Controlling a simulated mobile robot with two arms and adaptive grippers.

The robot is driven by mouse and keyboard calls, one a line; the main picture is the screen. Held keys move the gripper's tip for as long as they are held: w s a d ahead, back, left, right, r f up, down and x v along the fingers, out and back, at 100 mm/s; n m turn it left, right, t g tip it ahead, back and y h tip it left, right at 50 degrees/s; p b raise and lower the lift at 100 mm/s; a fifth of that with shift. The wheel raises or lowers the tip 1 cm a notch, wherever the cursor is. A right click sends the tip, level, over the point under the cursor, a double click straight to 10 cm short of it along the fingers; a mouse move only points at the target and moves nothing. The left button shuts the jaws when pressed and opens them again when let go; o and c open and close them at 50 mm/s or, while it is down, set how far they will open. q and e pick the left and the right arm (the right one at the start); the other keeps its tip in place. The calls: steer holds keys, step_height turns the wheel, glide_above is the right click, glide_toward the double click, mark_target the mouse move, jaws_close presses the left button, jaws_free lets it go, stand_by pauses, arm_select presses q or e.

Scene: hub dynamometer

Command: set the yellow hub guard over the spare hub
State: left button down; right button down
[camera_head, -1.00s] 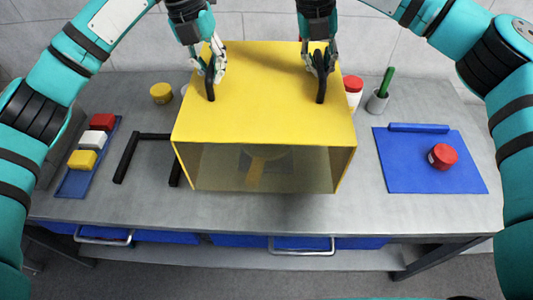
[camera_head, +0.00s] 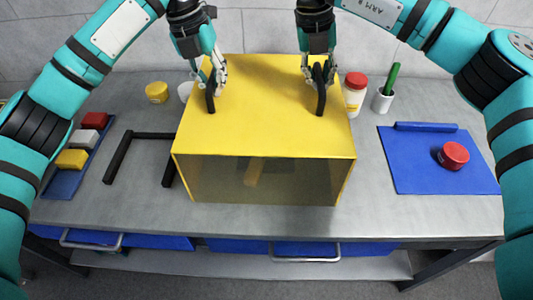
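The yellow hub guard (camera_head: 265,105) is a box with a dark see-through front, upright over the middle of the bench. Two black handles stand on its top. My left gripper (camera_head: 211,92) is shut on the left handle and my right gripper (camera_head: 320,90) is shut on the right handle. Through the front panel, an orange-brown upright piece (camera_head: 254,172) and a dim grey shape show. I cannot make out the spare hub clearly behind the panel. I cannot tell whether the guard's lower edge touches the bench.
A black U-shaped frame (camera_head: 120,155) lies left of the guard. Further left is a blue tray (camera_head: 62,184) with red, white and yellow blocks. A red-lidded jar (camera_head: 355,97) and a cup with a green-handled tool (camera_head: 383,102) stand behind right. A blue mat (camera_head: 410,170) holds a red-topped puck (camera_head: 453,156).

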arm_select(q)
steer(key=shift+w+a+f, duration=0.1)
steer(key=shift+a+f, duration=0.15)
steer(key=shift+f, duration=0.1)
arm_select(e)
steer(key=shift+d+f, duration=0.25)
steer(key=shift+f, duration=0.1)
arm_select(q)
steer(key=c, duration=1.6)
jaws_free()
steer(key=shift+r, duration=0.15)
arm_select(e)
steer(key=c, duration=1.6)
jaws_free()
steer(key=shift+r, duration=0.15)
arm_select(q)
steer(key=shift+o, duration=0.7)
steer(key=shift+s+d, duration=0.15)
steer(key=shift+s, duration=0.05)
arm_select(e)
steer(key=shift+o, duration=0.6)
steer(key=shift+s+a, duration=0.1)
steer(key=shift+a, duration=0.1)
